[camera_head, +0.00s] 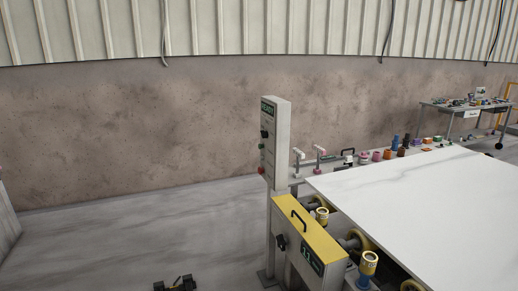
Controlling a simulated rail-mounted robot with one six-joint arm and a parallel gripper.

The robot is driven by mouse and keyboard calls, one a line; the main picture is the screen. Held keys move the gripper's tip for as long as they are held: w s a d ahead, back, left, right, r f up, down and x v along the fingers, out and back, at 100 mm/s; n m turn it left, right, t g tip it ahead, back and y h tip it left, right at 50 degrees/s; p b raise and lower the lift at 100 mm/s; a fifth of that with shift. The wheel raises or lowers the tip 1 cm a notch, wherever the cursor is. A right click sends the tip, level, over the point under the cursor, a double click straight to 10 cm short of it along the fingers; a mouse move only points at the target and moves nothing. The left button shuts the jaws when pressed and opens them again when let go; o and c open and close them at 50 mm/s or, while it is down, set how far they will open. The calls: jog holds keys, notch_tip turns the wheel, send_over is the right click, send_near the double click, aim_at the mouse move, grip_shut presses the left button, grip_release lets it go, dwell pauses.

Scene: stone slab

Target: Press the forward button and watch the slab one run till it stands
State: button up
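A grey upright control box (276,140) stands on a post left of the slab. Its narrow left face carries a dark display at the top, dark controls (264,134) below it and a red button (262,170) near the bottom. The labels are too small to read, so I cannot tell which is the forward button. The white veined stone slab (430,205) lies flat at the right and runs out of the picture. My gripper (176,285) shows only as a dark piece at the bottom edge, well below and left of the box. Whether it is open is unclear.
A yellow-topped machine box (306,235) with a handle and display stands below the control box, beside yellow and blue rollers (368,262). Small coloured items (388,154) line the slab's far edge. A cart (465,107) stands back right. The floor (130,235) at left is clear.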

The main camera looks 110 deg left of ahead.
grip_shut()
dwell(1.5)
